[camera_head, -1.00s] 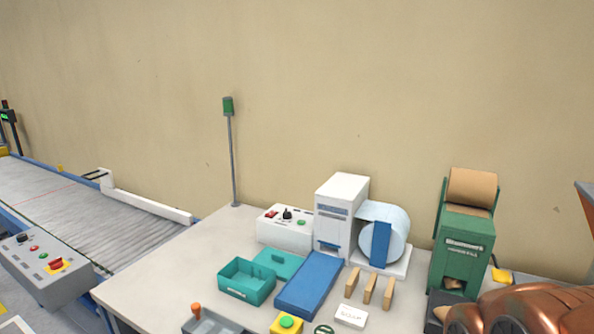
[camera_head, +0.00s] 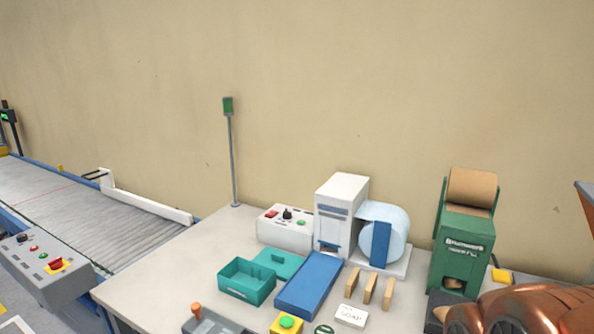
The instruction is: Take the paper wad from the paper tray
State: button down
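A green paper dispenser (camera_head: 462,236) with a brown paper roll (camera_head: 472,187) on top stands at the right of the table. A small piece of brown paper (camera_head: 454,284) shows in the opening at its foot. A dark tray (camera_head: 434,312) shows in part below that opening; most of it is hidden behind a copper-brown rounded shape at the lower right, so I cannot tell what lies in it. My gripper is not seen in this view.
A white machine (camera_head: 337,215) with a pale blue roll (camera_head: 385,238) stands on the table (camera_head: 165,270). A teal bin (camera_head: 246,282), blue ramp (camera_head: 309,282), wooden blocks (camera_head: 370,288), control box (camera_head: 285,232) and thin pole (camera_head: 232,160) stand nearby. A conveyor (camera_head: 85,215) runs at the left.

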aim_at(441, 313)
jog(key=z, duration=0.6)
jog(key=k, duration=1.15)
jog(key=u, duration=1.25)
jog(key=i, duration=1.6)
jog(key=z, duration=0.45)
